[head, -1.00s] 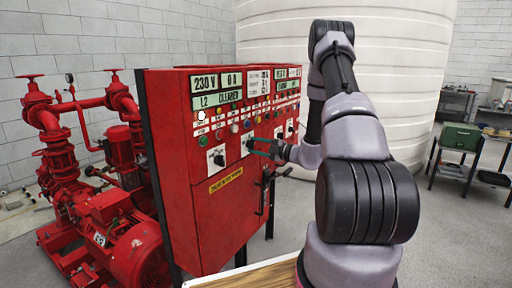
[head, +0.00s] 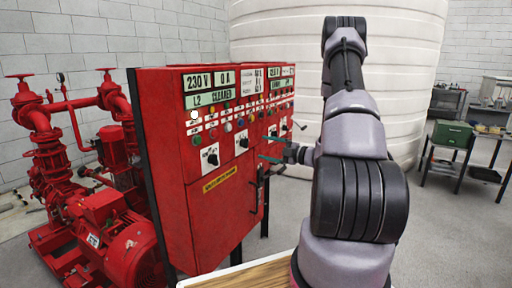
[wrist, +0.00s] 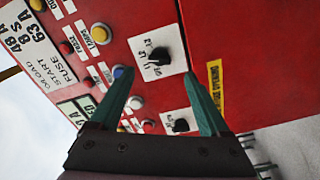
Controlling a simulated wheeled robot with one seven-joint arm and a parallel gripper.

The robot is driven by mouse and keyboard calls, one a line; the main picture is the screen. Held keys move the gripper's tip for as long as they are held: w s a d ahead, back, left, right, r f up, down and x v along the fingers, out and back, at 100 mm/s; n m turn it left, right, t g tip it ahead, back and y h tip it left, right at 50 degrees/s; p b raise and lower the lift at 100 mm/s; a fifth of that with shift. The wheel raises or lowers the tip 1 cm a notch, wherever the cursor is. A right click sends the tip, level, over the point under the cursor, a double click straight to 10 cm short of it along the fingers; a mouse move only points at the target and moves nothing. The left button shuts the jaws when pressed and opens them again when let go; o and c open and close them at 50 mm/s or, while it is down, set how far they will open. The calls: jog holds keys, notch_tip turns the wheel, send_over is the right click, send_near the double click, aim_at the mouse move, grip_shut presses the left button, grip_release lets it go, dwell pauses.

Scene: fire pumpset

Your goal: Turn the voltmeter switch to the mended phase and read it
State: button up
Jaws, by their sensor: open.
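The red control panel (head: 225,215) shows 230 V and 0 A on its upper left displays (head: 209,80). A green strip below reads "L2 CLEARED" (head: 210,99). Two black rotary switches on white plates sit below the lamps: a left one (head: 210,157) and a middle one (head: 242,142). In the wrist view the middle switch (wrist: 157,57), marked with L labels, lies ahead between my fingertips; the left one (wrist: 180,123) is nearer the right finger. My gripper (wrist: 157,72) is open and empty, apart from the panel. In the head view its teal fingers (head: 268,159) are right of the middle switch.
A yellow label (head: 219,179) and a black handle (head: 261,190) are on the cabinet front. Red pumps and pipes (head: 100,215) stand left. A white tank (head: 290,60) is behind. A side table with a green box (head: 452,133) stands right.

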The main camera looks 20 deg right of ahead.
jog(key=shift+v, duration=1.55)
jog(key=s+a+r+n+g+y, duration=0.1)
jog(key=s+a+r+n+g, duration=0.6)
jog(key=n, duration=0.4)
jog(key=s+a+r+n+g, duration=0.45)
jog(key=a+r+n, duration=0.4)
jog(key=n, duration=0.35)
jog(key=s+r+n+t+h, duration=0.2)
jog(key=s+r+n+h, duration=0.3)
jog(key=n, duration=0.7)
jog(key=s+d+r+n+t+h, duration=0.1)
jog(key=s+r+n+t+h, duration=0.1)
jog(key=s+r+n+h, duration=0.3)
jog(key=s+n, duration=0.4)
jog(key=n, duration=0.2)
jog(key=shift+s+r+n, duration=0.2)
jog(key=shift+s+n, duration=0.2)
